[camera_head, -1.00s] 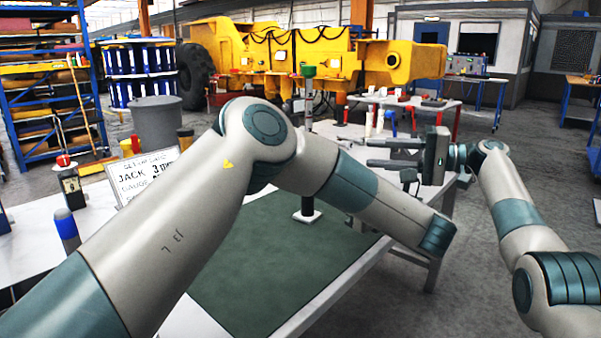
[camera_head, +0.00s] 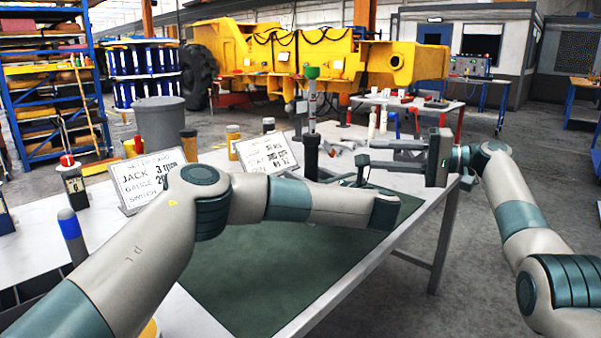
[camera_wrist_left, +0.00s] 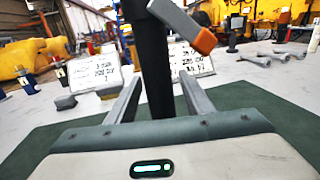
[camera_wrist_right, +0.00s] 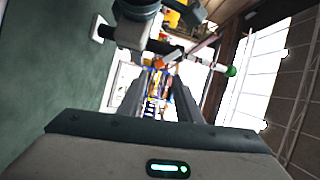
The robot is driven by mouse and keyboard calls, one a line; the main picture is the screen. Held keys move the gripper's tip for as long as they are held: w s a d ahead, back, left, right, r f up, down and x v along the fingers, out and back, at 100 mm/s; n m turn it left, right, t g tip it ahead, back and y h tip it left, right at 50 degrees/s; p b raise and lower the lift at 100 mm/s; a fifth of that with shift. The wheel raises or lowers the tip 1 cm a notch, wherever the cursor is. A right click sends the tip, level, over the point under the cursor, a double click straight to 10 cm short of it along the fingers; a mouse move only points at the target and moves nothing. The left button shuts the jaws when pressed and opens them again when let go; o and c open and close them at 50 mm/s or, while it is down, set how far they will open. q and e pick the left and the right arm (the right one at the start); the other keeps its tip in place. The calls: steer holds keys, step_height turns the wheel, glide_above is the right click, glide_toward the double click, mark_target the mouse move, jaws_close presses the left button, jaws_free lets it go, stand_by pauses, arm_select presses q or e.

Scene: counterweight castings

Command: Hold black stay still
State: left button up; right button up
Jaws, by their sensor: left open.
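The black stay (camera_head: 311,158) stands upright on the green mat, with a pale rod and green top above it; my left forearm hides its foot in the head view. In the left wrist view the black stay (camera_wrist_left: 150,60) rises ahead of my left gripper (camera_wrist_left: 163,88), whose open fingers lie to either side of its line; I see no contact. A grey bar with an orange end (camera_wrist_left: 203,40) sits beside it. My right gripper (camera_head: 378,154) is open and empty, right of the stay, fingers pointing left.
Two written cards (camera_head: 142,178) stand on the white table behind the green mat (camera_head: 255,270). A blue-topped cylinder (camera_head: 70,230) stands at the left. Small tools and parts lie on the table's far end. The mat's front area is clear.

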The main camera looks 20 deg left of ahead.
arm_select(q)
steer(key=shift+x, duration=1)
steer(key=shift+r, duration=0.1)
steer(key=shift+c, duration=0.2)
